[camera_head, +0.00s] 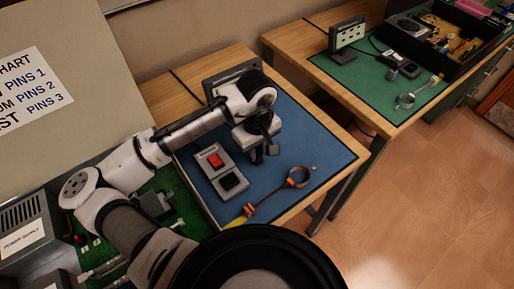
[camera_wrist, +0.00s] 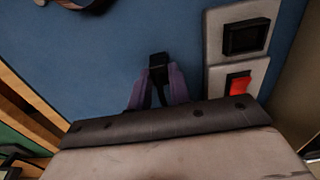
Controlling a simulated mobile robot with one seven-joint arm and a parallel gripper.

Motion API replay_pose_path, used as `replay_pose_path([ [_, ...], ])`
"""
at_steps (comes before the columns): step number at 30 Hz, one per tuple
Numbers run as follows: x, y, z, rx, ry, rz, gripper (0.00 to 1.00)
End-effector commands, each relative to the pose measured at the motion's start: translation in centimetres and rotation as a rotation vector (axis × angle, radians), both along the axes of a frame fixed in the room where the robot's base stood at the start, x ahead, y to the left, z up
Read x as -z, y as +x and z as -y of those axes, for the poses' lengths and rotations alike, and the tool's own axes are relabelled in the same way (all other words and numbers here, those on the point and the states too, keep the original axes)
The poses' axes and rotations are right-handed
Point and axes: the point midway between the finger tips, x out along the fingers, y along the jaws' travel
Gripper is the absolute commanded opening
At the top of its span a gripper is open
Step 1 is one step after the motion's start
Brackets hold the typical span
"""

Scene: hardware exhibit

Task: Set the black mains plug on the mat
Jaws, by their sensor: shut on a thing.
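The blue mat (camera_head: 318,148) covers most of the near bench top; it also fills much of the wrist view (camera_wrist: 95,60). My gripper (camera_head: 262,155) is over the mat, pointing down. In the wrist view its two fingers (camera_wrist: 158,84) are shut on a small black thing, which I take to be the black mains plug (camera_wrist: 158,61). The fingers hide its lower part. I cannot tell whether the plug touches the mat or hangs just above it.
A grey panel (camera_head: 207,163) with a red switch and a black socket lies on the mat left of my gripper. A display stands behind my wrist. A second bench has a green mat (camera_head: 360,85). The mat's right side is clear.

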Motion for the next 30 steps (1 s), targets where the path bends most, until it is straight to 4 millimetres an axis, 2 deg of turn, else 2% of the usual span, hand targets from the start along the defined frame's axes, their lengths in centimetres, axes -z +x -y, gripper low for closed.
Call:
replay_pose_path([
  [1,0.2,0.0,0.0,0.000,0.000,0.000,0.21],
  [6,0.1,0.0,0.0,0.000,0.000,0.000,0.41],
  [17,-0.5,0.0,0.0,0.000,-0.001,0.001,0.41],
  [20,-1.8,0.1,0.1,0.001,-0.002,0.003,0.41],
  [30,-9.0,0.1,0.0,0.001,0.001,0.002,0.41],
])
